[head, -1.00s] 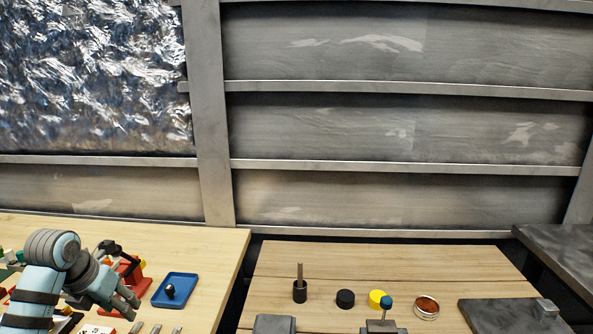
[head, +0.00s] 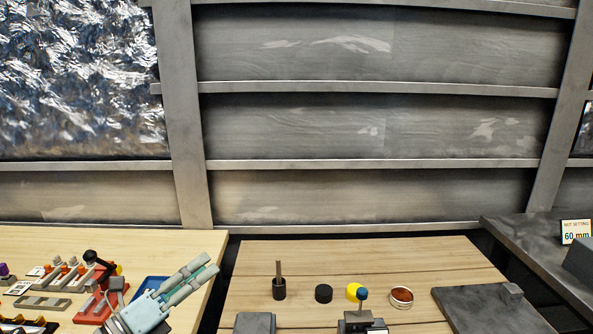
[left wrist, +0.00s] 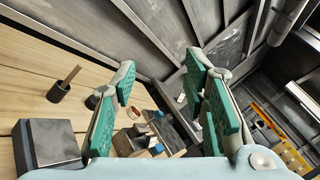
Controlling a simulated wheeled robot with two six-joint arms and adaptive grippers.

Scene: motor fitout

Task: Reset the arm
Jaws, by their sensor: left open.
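My left gripper (head: 194,278) is at the lower left of the head view, over the right part of the light wooden table. Its fingers point up and to the right. In the left wrist view its two green-padded fingers (left wrist: 160,100) stand wide apart with nothing held between them. My right gripper is not in view.
A blue tray (head: 150,284) lies partly behind my left gripper, beside a red fixture (head: 92,310). The middle table (head: 400,255) holds a black holder with a rod (head: 279,288), a black cap (head: 323,293), a yellow piece (head: 352,291) and a round dish (head: 401,297). A dark bench (head: 535,245) stands right.

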